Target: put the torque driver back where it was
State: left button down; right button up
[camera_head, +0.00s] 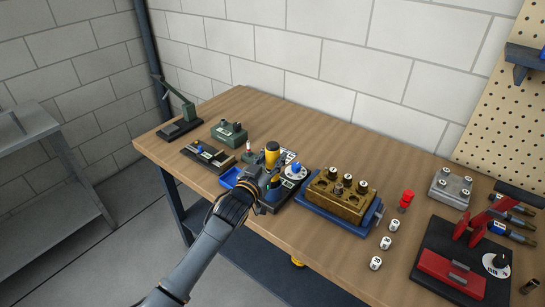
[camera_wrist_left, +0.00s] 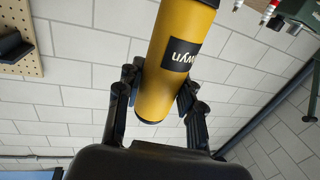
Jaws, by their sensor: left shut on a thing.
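My left gripper (camera_head: 268,172) is shut on the torque driver (camera_head: 272,152), a yellow cylinder with dark ends. It stands roughly upright in the jaws. In the left wrist view the driver (camera_wrist_left: 178,62) shows a dark label ending in "wyn", with the fingers (camera_wrist_left: 158,95) on both sides of it. The gripper is over a dark stand with a white dial (camera_head: 293,171) and hides much of it. I cannot tell whether the driver's lower end touches the stand. My right gripper is not in view.
A blue tray (camera_head: 230,178) lies left of the gripper. A brass block (camera_head: 341,197) in a blue tray is close on the right. Several white-topped caps, a red piece (camera_head: 406,199) and a red-and-black fixture (camera_head: 455,262) stand farther right. Green devices (camera_head: 229,133) stand back left.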

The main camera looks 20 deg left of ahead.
pick_arm(q)
jog(key=shift+r, duration=0.15)
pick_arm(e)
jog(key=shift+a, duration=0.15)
pick_arm(q)
jog(key=c, duration=0.8)
grip_release()
jog(key=shift+f, duration=0.2)
jog(key=shift+c, duration=0.2)
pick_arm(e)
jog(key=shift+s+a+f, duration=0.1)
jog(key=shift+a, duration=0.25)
